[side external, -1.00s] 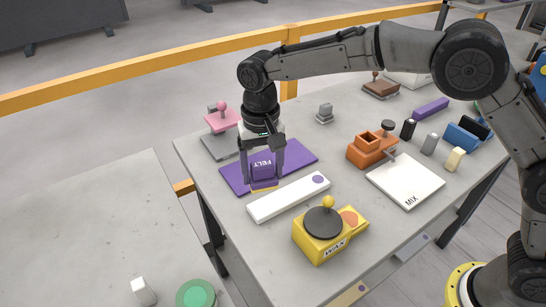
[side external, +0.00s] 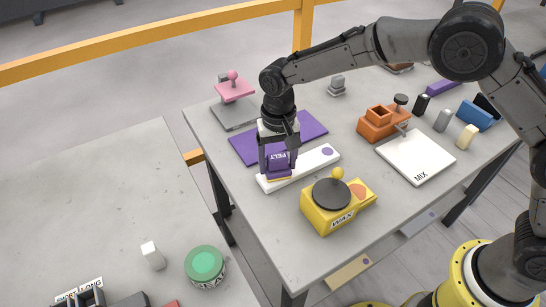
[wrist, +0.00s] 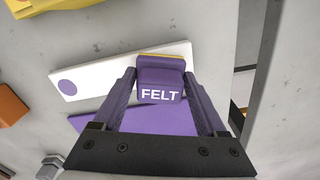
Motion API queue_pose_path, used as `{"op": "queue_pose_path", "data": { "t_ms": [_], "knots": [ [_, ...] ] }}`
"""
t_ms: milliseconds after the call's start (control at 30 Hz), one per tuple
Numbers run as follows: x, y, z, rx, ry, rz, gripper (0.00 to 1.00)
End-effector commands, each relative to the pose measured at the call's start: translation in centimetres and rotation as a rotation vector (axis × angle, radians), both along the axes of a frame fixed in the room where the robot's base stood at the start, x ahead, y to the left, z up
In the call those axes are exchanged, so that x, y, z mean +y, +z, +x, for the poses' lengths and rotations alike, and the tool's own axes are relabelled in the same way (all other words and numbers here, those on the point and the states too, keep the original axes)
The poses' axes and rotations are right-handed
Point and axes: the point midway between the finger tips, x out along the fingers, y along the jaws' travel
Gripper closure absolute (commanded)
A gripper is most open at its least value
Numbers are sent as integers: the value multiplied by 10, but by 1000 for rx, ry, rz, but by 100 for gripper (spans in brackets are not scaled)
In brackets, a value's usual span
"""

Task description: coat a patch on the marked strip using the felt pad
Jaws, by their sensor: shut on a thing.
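The felt pad (side external: 279,160) is a purple block lettered FELT with a yellowish edge on its far or lower side. My gripper (side external: 279,158) is shut on it, a finger on each side, as the wrist view also shows the pad (wrist: 160,82) between the fingers. The marked strip (side external: 312,163) is a white bar with a purple dot (side external: 327,152) at its right end. The pad is over the strip's left end; I cannot tell whether it touches. The strip shows in the wrist view (wrist: 105,72) with its dot at left.
A purple mat (side external: 245,148) lies behind the strip. A yellow WAX box (side external: 357,208) with a black lid stands in front. An orange block (side external: 376,127) and white MIX plate (side external: 420,160) are to the right. A pink-topped press (side external: 233,95) stands at the back left.

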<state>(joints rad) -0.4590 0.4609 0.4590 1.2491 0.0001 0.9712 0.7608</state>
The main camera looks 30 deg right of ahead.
Motion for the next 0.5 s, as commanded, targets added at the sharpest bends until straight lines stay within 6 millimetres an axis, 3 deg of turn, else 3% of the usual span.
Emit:
{"op": "queue_pose_path", "data": {
  "t_ms": [500],
  "knots": [
    [-48, 0, -1, 2, -1, -2, 70]
  ]
}}
